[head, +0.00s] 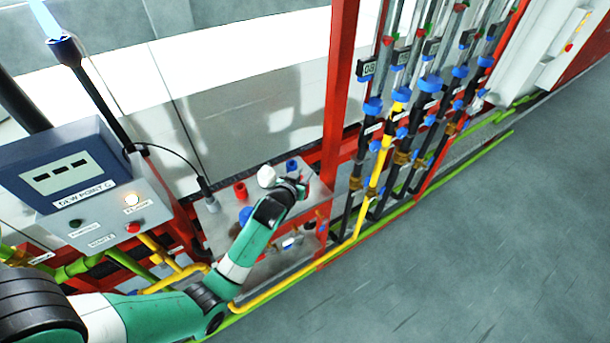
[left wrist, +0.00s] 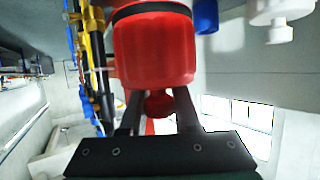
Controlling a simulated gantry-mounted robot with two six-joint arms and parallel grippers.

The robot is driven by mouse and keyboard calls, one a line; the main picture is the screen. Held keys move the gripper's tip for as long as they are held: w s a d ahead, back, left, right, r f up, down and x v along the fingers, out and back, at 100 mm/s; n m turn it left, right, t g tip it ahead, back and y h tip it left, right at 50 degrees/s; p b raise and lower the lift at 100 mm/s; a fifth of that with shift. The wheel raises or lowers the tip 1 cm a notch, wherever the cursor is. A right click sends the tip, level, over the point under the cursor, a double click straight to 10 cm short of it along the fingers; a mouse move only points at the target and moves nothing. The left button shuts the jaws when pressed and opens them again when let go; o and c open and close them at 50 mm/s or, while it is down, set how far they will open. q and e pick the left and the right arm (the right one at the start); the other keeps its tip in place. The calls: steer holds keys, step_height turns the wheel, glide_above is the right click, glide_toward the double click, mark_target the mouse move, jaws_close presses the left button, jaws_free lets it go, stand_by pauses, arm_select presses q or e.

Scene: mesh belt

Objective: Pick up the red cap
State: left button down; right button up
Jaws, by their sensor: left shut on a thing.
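My left gripper (head: 302,186) is over the metal panel in the head view. In the left wrist view its two fingers (left wrist: 158,105) are shut on the narrow knob of the red cap (left wrist: 155,50), a wide red cylinder with a dark band at its far end. The held cap cannot be made out in the head view, where the gripper and wrist cover that spot. Whether it still touches the panel cannot be told. My right gripper is in neither view.
On the metal panel (head: 215,228) stand another red piece (head: 240,190), a white piece (head: 267,176) and a blue piece (head: 292,165), close to my gripper. A red post (head: 340,95) and several vertical pipes rise to the right. A grey control box (head: 135,200) stands left.

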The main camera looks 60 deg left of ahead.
arm_select(q)
steer(key=s+d+r, duration=0.1)
steer(key=d+r, duration=0.1)
steer(key=s+d+r+p, duration=0.1)
steer(key=s+d+r, duration=0.1)
steer(key=shift+r, duration=0.15)
steer(key=p+v, duration=0.4)
steer(key=v, duration=0.3)
steer(key=shift+w+d, duration=0.25)
steer(key=shift+d, duration=0.1)
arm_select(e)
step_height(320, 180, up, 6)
arm_select(q)
steer(key=shift+r, duration=0.1)
